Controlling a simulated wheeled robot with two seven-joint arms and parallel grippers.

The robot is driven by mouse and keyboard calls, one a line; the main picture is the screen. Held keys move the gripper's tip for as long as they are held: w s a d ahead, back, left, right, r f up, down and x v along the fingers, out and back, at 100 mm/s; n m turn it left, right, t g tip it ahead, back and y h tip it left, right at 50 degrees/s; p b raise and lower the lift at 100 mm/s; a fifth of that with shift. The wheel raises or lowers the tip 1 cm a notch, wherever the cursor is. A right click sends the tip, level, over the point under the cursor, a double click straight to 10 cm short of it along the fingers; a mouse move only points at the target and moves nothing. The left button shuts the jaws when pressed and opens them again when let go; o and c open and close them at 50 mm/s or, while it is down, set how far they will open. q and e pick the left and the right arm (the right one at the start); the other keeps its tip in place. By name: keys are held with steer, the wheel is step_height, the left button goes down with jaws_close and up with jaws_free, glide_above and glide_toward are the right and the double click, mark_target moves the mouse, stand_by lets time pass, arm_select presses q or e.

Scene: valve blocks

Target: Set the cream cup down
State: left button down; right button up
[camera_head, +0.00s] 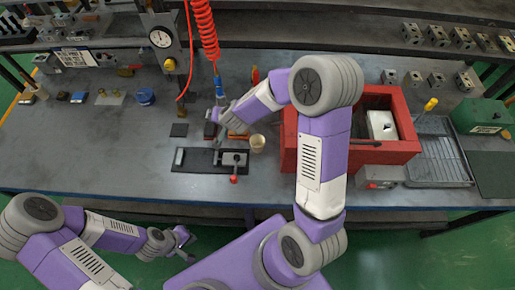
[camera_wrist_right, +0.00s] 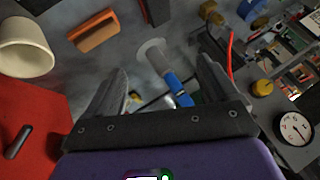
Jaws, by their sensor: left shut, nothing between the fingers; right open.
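The cream cup (camera_head: 257,144) stands on the grey bench, just left of the red box and right of the black plate. It also shows at the left edge of the right wrist view (camera_wrist_right: 26,46), outside the fingers and apart from them. My right gripper (camera_head: 213,122) is open over the bench, left of the cup; its spread fingers show in the right wrist view (camera_wrist_right: 160,88) with no cup between them. My left gripper (camera_head: 184,243) is shut and empty, low in front of the bench's near edge.
The red box (camera_head: 400,152) stands right of the cup. A black plate with a clamp (camera_head: 200,161) lies left of it. An orange block (camera_wrist_right: 96,31) lies near the cup. A blue-ended tool (camera_head: 218,84) hangs on a red coiled hose (camera_head: 205,35) near my right gripper.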

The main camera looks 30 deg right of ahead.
steer(key=s+d+f+m+g+h+b, duration=0.1)
steer(key=s+d+f+m+h+b, duration=0.1)
steer(key=s+d+f+h, duration=0.15)
steer(key=m+g+h+b, duration=0.1)
steer(key=g+h+b, duration=0.1)
steer(key=g, duration=0.1)
glide_toward(260, 140)
steer(key=shift+w+d+f, duration=0.15)
steer(key=shift+w+f, duration=0.4)
steer(key=shift+f, duration=0.2)
steer(key=b+x, duration=0.1)
steer(key=x, duration=0.1)
steer(key=b+x, duration=0.1)
steer(key=x, duration=0.1)
steer(key=shift+s+d+f+b, duration=0.1)
steer(key=shift+s+d+b, duration=0.05)
steer(key=shift+s+b, duration=0.2)
steer(key=shift+w+d+f, duration=0.25)
steer(key=shift+w+f, duration=0.05)
steer(key=shift+f, duration=0.05)
steer(key=shift+r, duration=0.1)
steer(key=shift+c, duration=0.3)
